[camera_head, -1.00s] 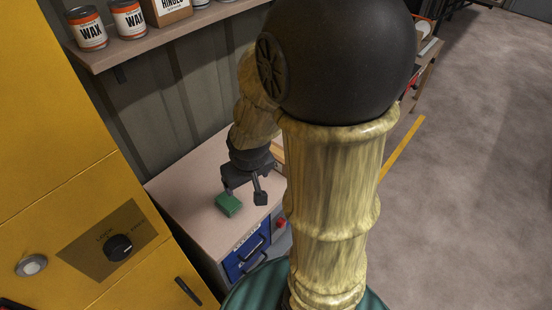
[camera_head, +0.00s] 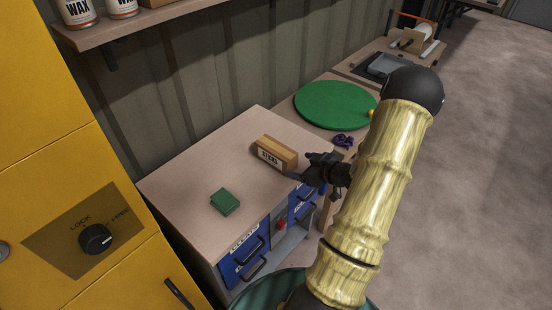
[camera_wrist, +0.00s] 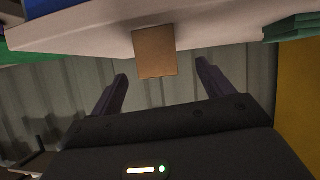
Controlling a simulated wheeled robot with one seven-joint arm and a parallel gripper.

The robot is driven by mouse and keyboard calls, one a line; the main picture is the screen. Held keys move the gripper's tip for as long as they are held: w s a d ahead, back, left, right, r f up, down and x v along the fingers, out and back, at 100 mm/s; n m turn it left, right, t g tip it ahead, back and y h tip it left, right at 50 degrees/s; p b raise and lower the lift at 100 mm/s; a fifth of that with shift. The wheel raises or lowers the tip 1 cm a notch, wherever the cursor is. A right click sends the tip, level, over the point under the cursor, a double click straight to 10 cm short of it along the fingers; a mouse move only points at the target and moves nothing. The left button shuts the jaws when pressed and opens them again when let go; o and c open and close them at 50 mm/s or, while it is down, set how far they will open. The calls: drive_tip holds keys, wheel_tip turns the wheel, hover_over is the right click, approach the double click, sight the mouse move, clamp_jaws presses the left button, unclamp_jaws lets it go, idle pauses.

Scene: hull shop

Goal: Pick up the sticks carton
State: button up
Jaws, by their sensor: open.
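The sticks carton (camera_head: 277,153), a tan box with a white "STICKS" label, lies on the cabinet top near its back right. My gripper (camera_head: 299,168) is just right of the carton in the head view, with its fingers pointing toward it. In the wrist view, the carton (camera_wrist: 155,52) shows beyond the fingertips, roughly between the two spread fingers. My gripper (camera_wrist: 160,70) is open and empty. I cannot tell exactly how far the fingertips are from the carton.
A small green box (camera_head: 225,201) lies on the cabinet top (camera_head: 190,180), left of the carton. A green round disc (camera_head: 336,104) and a small purple object (camera_head: 343,141) are behind. A yellow locker (camera_head: 60,190) stands at the left, a shelf (camera_head: 110,35) above.

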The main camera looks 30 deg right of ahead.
sight(293, 162)
drive_tip(key=s+d+f+t+y+b, duration=0.2)
drive_tip(key=s+d+f+t, duration=0.15)
drive_tip(key=s, duration=0.25)
drive_tip(key=shift+t+y, duration=0.3)
drive_tip(key=shift+t, duration=0.45)
drive_tip(key=x, duration=0.3)
drive_tip(key=p+x, duration=0.1)
drive_tip(key=x, duration=0.3)
drive_tip(key=r+x, duration=0.1)
drive_tip(key=x, duration=0.3)
drive_tip(key=shift+a+p, duration=0.3)
drive_tip(key=shift+w, duration=0.1)
drive_tip(key=shift+p+x, duration=0.55)
drive_tip(key=shift+x, duration=2.05)
drive_tip(key=shift+r, duration=0.15)
